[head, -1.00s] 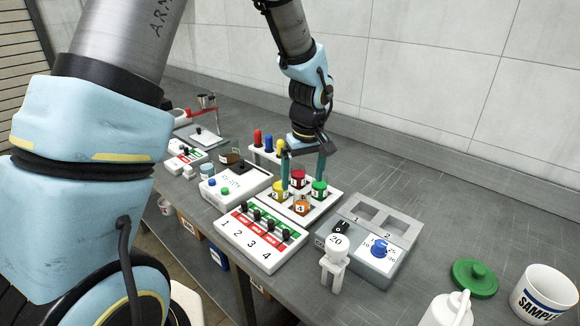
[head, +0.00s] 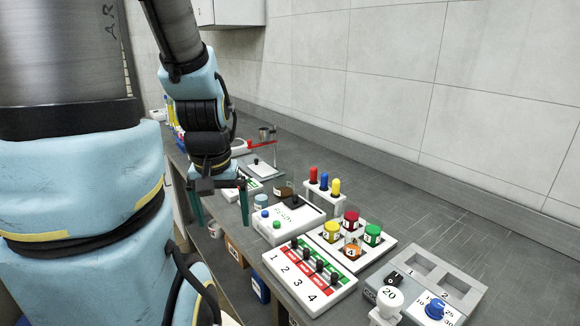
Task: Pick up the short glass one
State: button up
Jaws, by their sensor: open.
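Several small glass containers are in view; I cannot tell for sure which is the short glass one. A low glass beaker with brown content (head: 284,188) stands behind the white box with green and blue knobs. A small pale blue-topped jar (head: 260,200) stands left of it.
The white knob box (head: 287,222), switch panel 1 to 4 (head: 309,274) and grey two-slot unit (head: 455,285) line the bench. Red, blue and yellow-topped tubes stand in a rack (head: 325,193). A scale (head: 265,169) stands further back. The bench's back right is clear.

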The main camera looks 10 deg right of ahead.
aim_at(351, 219)
jog(key=i+j+u, duration=0.1)
jog(key=i+j, duration=0.4)
jog(key=i+j+u, duration=0.15)
jog(key=i+j, duration=0.25)
jog(key=i+j+u, duration=0.1)
jog(key=i+j, duration=0.3)
jog(key=i, duration=0.2)
jog(key=i+j+u, duration=0.15)
jog(key=i+j, duration=0.15)
jog(key=i, duration=0.25)
